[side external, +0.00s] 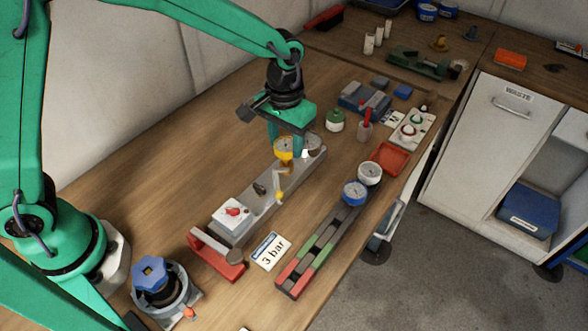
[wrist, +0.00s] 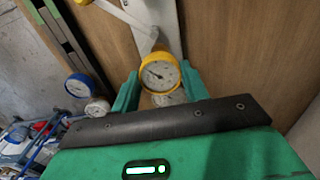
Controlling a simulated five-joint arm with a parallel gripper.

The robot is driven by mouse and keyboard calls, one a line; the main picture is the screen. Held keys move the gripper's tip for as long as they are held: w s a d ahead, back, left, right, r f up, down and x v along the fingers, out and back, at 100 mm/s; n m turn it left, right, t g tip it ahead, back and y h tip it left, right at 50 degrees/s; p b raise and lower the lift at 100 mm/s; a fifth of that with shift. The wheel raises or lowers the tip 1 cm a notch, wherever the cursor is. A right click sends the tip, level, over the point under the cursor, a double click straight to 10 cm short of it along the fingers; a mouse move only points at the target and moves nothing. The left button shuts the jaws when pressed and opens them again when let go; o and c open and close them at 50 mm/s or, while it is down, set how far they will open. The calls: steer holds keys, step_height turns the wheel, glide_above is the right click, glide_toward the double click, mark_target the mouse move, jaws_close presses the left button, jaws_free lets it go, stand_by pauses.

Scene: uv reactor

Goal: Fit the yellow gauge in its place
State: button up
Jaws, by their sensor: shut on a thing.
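The yellow gauge (side external: 284,148) has a yellow rim and a white dial. My gripper (side external: 291,143) is shut on it, above the far part of a long grey manifold bar (side external: 262,212). In the wrist view the yellow gauge (wrist: 160,73) sits between my two green fingers, dial facing the camera. A second round gauge (side external: 312,144) stands at the bar's far end, close beside it; in the wrist view it (wrist: 168,99) is partly hidden behind the yellow one. I cannot tell whether the yellow gauge touches the bar; its underside is hidden.
A yellow-tipped lever (side external: 280,192) and a white box with a red knob (side external: 233,213) are on the bar. A blue gauge (side external: 355,192) and a white gauge (side external: 370,173) stand on a coloured rack (side external: 318,252). A "3 bar" card (side external: 271,251) lies between.

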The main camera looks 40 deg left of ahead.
mark_target(281, 143)
steer(key=shift+f, duration=0.8)
steer(key=o, duration=1)
steer(key=shift+r, duration=3.85)
steer(key=shift+s+a+r, duration=0.2)
steer(key=shift+a+r, duration=0.25)
steer(key=shift+r, duration=0.05)
steer(key=s+a+r+t, duration=0.3)
steer(key=s+a+r, duration=0.4)
steer(key=a, duration=0.2)
steer(key=s+a+t, duration=0.1)
steer(key=s+a, duration=0.1)
steer(key=s, duration=0.2)
steer(key=s+a, duration=0.3)
steer(key=s+a+r+t, duration=0.1)
steer(key=s+a, duration=0.1)
steer(key=s, duration=0.2)
steer(key=shift+s+a+t, duration=0.3)
steer(key=shift+s, duration=0.05)
